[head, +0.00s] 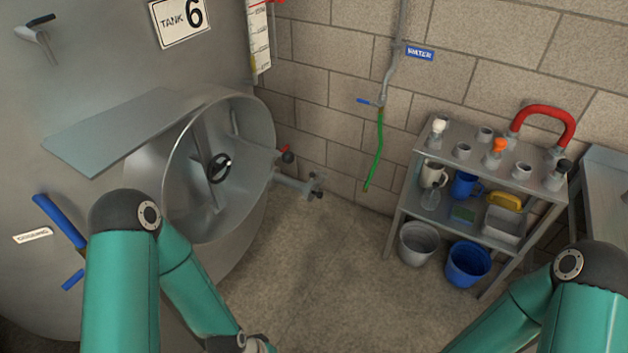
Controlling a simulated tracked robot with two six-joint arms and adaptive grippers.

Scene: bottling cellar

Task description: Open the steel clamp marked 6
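A large steel tank (60,110) fills the left side and carries a sign reading TANK 6 (183,20). Its round steel hatch (205,170) has a crossbar with a black handwheel (220,168). A steel outlet fitting (293,183) sticks out to the right of the hatch and ends in small dark-tipped parts (316,186). I cannot make out a steel clamp with a 6 on it. My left arm crosses in front of the tank, and its gripper is below the frame. My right arm is at lower right, its gripper also out of frame.
A green hose (376,150) hangs at the WATER sign (420,54). The floor (330,270) between is clear.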

